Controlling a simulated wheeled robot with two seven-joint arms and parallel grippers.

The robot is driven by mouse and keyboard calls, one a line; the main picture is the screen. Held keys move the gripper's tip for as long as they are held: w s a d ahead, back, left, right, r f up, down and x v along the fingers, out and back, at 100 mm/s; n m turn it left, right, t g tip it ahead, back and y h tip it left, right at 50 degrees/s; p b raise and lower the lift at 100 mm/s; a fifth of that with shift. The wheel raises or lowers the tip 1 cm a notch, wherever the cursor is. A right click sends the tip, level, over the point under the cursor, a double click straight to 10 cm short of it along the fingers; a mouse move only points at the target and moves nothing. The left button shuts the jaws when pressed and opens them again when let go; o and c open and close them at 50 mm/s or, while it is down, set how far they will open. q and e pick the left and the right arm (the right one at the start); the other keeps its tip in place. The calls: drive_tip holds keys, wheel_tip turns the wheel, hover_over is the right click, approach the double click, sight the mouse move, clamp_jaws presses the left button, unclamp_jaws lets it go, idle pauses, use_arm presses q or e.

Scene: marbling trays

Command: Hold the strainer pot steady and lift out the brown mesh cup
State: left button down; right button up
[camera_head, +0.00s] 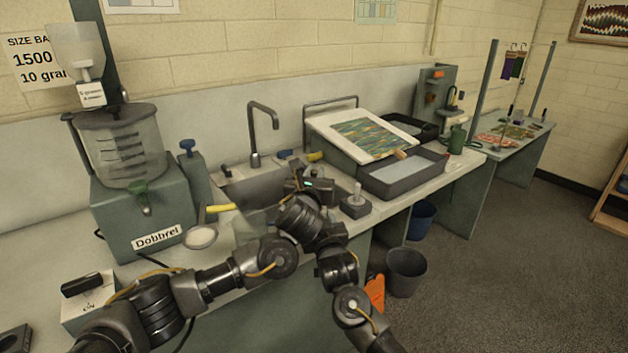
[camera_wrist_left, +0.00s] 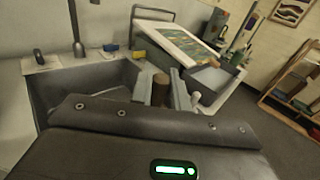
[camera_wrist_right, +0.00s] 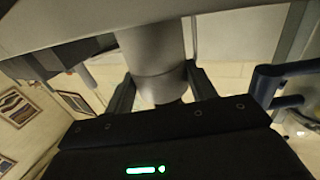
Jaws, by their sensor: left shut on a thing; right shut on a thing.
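The brown mesh cup (camera_wrist_left: 160,90) shows as a small brown cylinder in the left wrist view. It stands between the fingers of my left gripper (camera_wrist_left: 164,86), which is shut on it. In the head view my left gripper (camera_head: 306,174) is over the right side of the sink. The strainer pot (camera_wrist_right: 154,42) looks like a grey cylinder in the right wrist view. My right gripper (camera_wrist_right: 160,86) is shut on it, one finger on each side. In the head view the grippers and arms hide the pot and cup. I cannot tell how far the cup sits inside the pot.
The sink (camera_head: 240,187) with its tall tap (camera_head: 254,128) lies behind my arms. A small dark block with a pale post (camera_head: 356,207) stands close on the right. Beyond it are a grey tray (camera_head: 385,190) and a tilted marbled sheet (camera_head: 345,128). The blender machine (camera_head: 140,205) stands left.

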use_arm(q)
drive_tip(key=shift+r, duration=0.2)
use_arm(e)
drive_tip(key=o, duration=1.2)
drive_tip(key=shift+c, duration=0.2)
